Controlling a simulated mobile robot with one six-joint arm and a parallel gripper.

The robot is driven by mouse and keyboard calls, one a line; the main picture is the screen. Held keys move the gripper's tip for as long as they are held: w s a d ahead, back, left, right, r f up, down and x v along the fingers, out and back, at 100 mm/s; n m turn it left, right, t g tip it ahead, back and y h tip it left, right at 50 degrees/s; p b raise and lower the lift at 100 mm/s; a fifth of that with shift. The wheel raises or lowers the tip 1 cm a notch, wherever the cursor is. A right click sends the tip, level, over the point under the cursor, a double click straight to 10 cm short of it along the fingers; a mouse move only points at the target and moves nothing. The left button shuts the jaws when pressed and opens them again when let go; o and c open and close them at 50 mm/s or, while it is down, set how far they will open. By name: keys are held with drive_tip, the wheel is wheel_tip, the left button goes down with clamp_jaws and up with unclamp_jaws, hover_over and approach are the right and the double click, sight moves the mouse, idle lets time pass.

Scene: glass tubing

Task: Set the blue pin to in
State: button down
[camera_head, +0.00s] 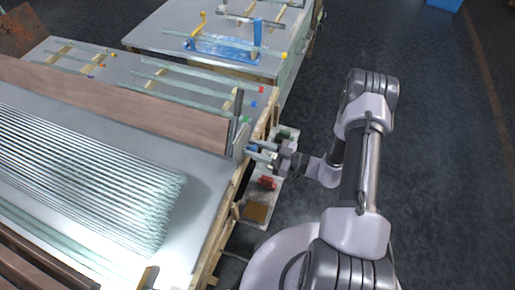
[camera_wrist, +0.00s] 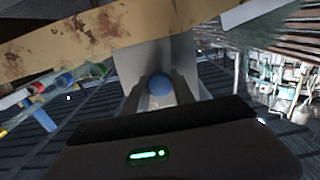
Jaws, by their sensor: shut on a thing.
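The blue pin (camera_wrist: 159,84) shows in the wrist view as a round blue end between my two fingers, in front of a grey metal plate (camera_wrist: 143,62). My gripper (camera_wrist: 160,92) is shut on it. In the head view my gripper (camera_head: 262,153) reaches left to the right edge of the workbench, beside an upright metal plate. The fingers hide most of the pin there. How far the pin sits in or out cannot be told.
A workbench (camera_head: 205,180) carries many glass tubes (camera_head: 90,170) and a long brown board (camera_head: 120,105). A narrow shelf below my gripper holds a red item (camera_head: 267,183). A second table with a blue fixture (camera_head: 222,48) stands behind. Open floor lies right.

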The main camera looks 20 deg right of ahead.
drive_tip(key=c, duration=1.1)
unclamp_jaws()
drive_tip(key=shift+w+a, duration=0.15)
drive_tip(key=shift+a, duration=0.05)
drive_tip(key=shift+d, duration=0.15)
drive_tip(key=p+v, duration=0.3)
drive_tip(key=v, duration=1.4)
